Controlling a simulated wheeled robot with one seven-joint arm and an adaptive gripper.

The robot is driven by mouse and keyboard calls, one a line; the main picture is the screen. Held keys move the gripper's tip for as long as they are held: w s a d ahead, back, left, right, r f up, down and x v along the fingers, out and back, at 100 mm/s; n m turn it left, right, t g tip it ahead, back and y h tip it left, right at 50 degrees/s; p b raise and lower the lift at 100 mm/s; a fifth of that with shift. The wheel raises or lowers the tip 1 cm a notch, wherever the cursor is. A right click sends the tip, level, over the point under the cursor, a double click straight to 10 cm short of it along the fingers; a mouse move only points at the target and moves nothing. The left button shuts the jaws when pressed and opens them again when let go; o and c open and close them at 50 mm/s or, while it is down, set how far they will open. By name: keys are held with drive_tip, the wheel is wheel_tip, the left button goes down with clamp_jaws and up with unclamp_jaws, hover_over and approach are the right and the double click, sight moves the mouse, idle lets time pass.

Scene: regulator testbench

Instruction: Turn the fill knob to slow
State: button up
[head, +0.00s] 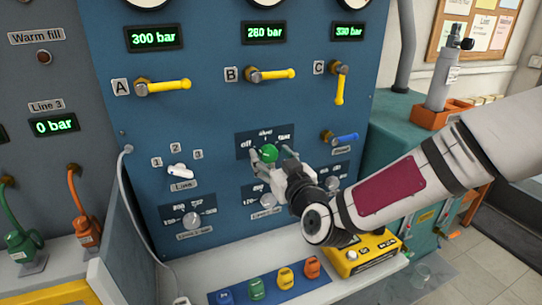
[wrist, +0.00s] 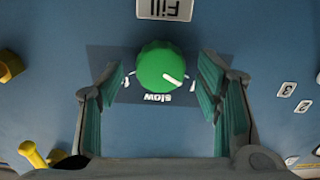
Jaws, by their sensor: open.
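The green fill knob (head: 268,153) sits on the blue panel, with off, slow and fast labels around it. In the wrist view the knob (wrist: 160,67) appears upside down, under the Fill plate (wrist: 165,9). Its white pointer line (wrist: 173,77) points to the lower right, toward a mark partly beside the right finger and off the "slow" label (wrist: 158,98). My gripper (wrist: 160,80) is open, with one finger on each side of the knob and visible gaps to both. In the head view my gripper (head: 275,159) hides part of the panel below the knob.
Valves A (head: 163,87), B (head: 270,75) and C (head: 340,82) with yellow handles are above. A blue-handled valve (head: 341,138) is close at the right. A white Line selector (head: 180,171) is at the left. Several coloured items stand on the ledge below.

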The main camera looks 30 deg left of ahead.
drive_tip(key=shift+w+a, duration=0.2)
drive_tip(key=shift+a, duration=0.05)
drive_tip(key=c, duration=1.2)
drive_tip(key=shift+o, duration=0.2)
drive_tip(key=shift+m, duration=0.3)
drive_tip(key=m, duration=0.5)
drive_tip(key=shift+w+b, duration=0.1)
drive_tip(key=shift+b, duration=0.25)
drive_tip(key=m, duration=0.6)
drive_tip(key=shift+d+f, duration=0.1)
